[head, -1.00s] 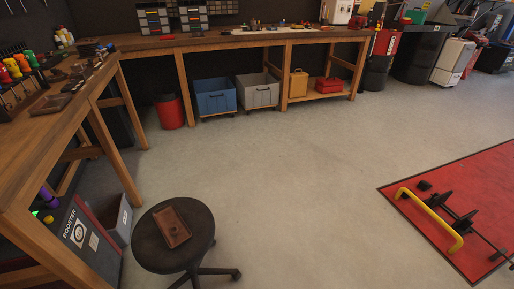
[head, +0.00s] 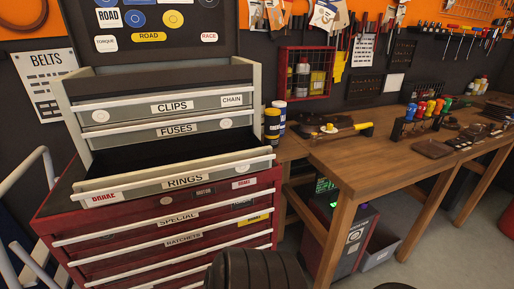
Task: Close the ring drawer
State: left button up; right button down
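The ring drawer (head: 185,181), labelled RINGS, is in the grey upper chest in the head view. It is pulled out toward me, and its dark interior shows behind the front. A pale handle strip runs along its front. The drawers marked FUSES (head: 175,130) and CLIPS (head: 172,107) sit above it, set further back. Neither of my grippers is in view.
A red lower cabinet (head: 170,235) with several drawers stands under the grey chest. A dark rounded object (head: 255,268) is in front at the bottom. A wooden bench (head: 380,165) adjoins on the right, and pale metal tubes (head: 30,225) stand at left.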

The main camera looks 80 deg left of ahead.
aim_at(101, 185)
jog(key=u, duration=3.3)
